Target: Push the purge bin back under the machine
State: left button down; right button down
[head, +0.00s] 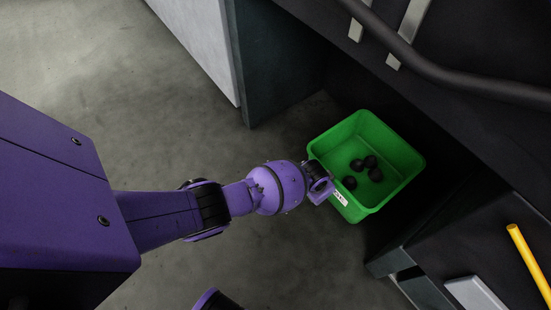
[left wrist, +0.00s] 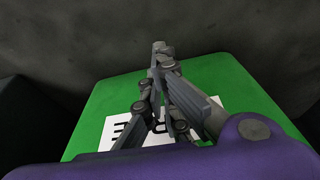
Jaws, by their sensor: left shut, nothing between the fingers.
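The purge bin (head: 340,142) is an open green box on the floor, partly in the dark opening beneath the machine (head: 480,100). Several dark round lumps (head: 368,170) lie inside it. A white label is on its near wall. In the left wrist view the bin's green wall (left wrist: 215,75) fills the middle, with its lettered label partly hidden behind the fingers. My left gripper (left wrist: 158,52) is shut and empty in front of that wall. In the head view its fingers are mostly hidden by the wrist, close to the bin's label side; I cannot tell whether they touch. My right gripper is not in view.
A dark machine leg (head: 285,70) with a pale panel (head: 200,40) stands left of the opening. At the lower right is a dark frame with a yellow bar (head: 530,262) and a pale block (head: 475,293). The concrete floor (head: 90,60) at the left is clear.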

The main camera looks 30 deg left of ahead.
pick_arm(q)
jog(key=shift+w+d+r, duration=0.15)
jog(key=shift+w+r, duration=0.15)
jog(key=shift+w, duration=0.15)
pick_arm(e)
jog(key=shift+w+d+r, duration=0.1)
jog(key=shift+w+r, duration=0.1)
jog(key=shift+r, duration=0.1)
